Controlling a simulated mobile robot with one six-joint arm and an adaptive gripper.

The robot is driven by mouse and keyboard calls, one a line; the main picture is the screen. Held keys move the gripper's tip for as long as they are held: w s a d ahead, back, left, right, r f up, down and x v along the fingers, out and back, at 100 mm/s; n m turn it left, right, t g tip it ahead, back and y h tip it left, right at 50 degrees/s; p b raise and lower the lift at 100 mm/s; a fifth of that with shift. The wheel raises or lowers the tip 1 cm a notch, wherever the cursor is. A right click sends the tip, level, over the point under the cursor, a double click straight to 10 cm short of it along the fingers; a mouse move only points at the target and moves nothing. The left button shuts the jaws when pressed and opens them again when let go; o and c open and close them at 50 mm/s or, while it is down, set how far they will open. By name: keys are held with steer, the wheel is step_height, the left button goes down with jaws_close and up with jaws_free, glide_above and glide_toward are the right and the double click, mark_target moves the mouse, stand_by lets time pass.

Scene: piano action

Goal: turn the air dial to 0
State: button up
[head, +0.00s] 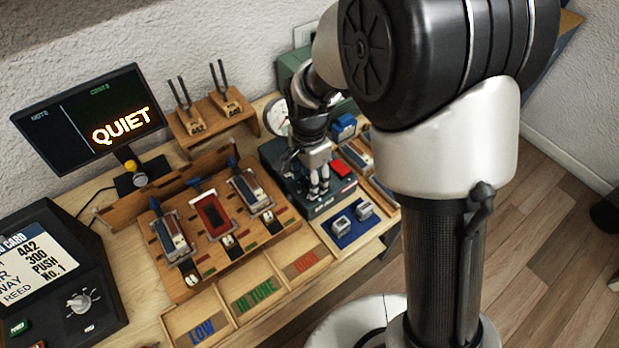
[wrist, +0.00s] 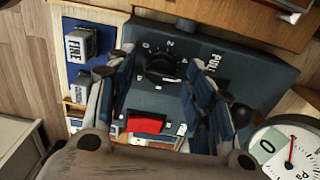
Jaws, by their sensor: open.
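The air dial (wrist: 162,68) is a round black knob on top of a dark green box (head: 290,181), with white 0, 2 and 4 marks around it. Its pointer is too dark and small to read. My gripper (head: 318,189) is over the box in the head view and hides the dial there. In the wrist view my open gripper (wrist: 161,60) has one blue-padded finger on each side of the dial, with a gap to both. I cannot tell how far the fingertips are above the box top.
A red button (wrist: 146,124) is on the same box, near the dial. A round white gauge (wrist: 287,150) stands beside the box. A wooden reed rack (head: 185,225) is left of the box.

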steer(key=shift+c, duration=0.4)
steer(key=c, duration=1)
